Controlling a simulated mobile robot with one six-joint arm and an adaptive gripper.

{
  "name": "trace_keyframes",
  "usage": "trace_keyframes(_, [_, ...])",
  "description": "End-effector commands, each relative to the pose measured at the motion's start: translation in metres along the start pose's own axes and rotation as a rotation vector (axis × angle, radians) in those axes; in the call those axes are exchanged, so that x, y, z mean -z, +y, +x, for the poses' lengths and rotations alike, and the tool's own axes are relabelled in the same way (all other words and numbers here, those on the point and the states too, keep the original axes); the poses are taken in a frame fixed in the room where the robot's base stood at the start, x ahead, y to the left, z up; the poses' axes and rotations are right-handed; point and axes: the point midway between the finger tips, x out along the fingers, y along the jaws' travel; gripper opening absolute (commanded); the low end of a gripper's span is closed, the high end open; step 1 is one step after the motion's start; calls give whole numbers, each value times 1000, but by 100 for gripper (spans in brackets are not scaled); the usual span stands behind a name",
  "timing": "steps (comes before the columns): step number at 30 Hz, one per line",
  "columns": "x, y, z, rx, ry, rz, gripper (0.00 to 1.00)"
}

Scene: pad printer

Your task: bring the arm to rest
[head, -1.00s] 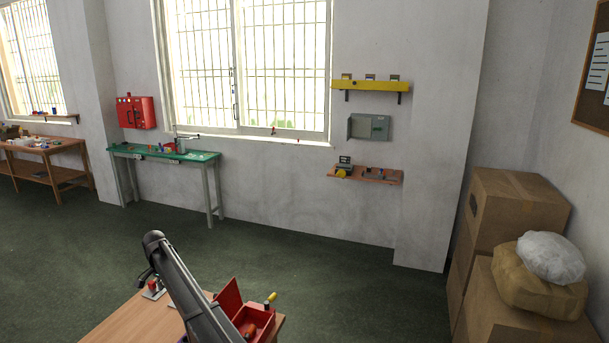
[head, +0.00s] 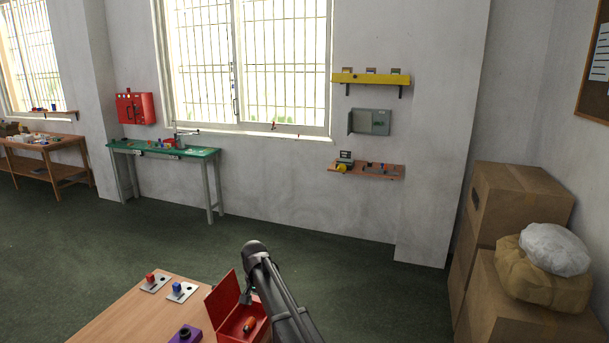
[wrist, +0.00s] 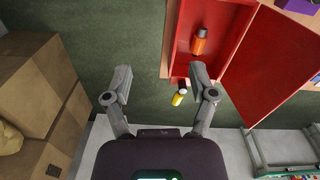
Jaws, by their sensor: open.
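My gripper (wrist: 160,80) is open in the wrist view, its two fingers spread with nothing held between them. My arm shows at the lower middle of the head view, in front of the table's right end; there the fingers cannot be made out clearly. A red box (wrist: 183,50) with its lid (wrist: 275,65) open lies ahead and right in the wrist view, with an orange object (wrist: 199,42) inside. A yellow object (wrist: 179,97) with a dark end shows near the right finger, apart from the grip as far as I can tell.
The wooden table (head: 140,318) holds a plate with a red knob (head: 151,279), a plate with a blue knob (head: 178,289) and a purple block (head: 187,335). Cardboard boxes (head: 519,200) stand at the right. A green bench (head: 150,150) stands by the wall; the floor between is clear.

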Motion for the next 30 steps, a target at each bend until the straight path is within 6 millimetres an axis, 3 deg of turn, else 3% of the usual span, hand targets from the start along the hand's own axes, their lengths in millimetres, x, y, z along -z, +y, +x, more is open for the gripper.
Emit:
trace_keyframes(1, [-12, 35, 8, 1, -1, -6, 73])
trace_keyframes(6, [-35, 121, 22, 4, -3, -48, 73])
trace_keyframes(12, [-74, 212, 37, 7, -4, -98, 73])
trace_keyframes(18, [-123, 291, 52, 11, -5, -148, 73])
trace_keyframes(24, [-162, 340, 61, 14, -4, -188, 73])
trace_keyframes(30, [-175, 357, 64, 15, -4, -205, 73])
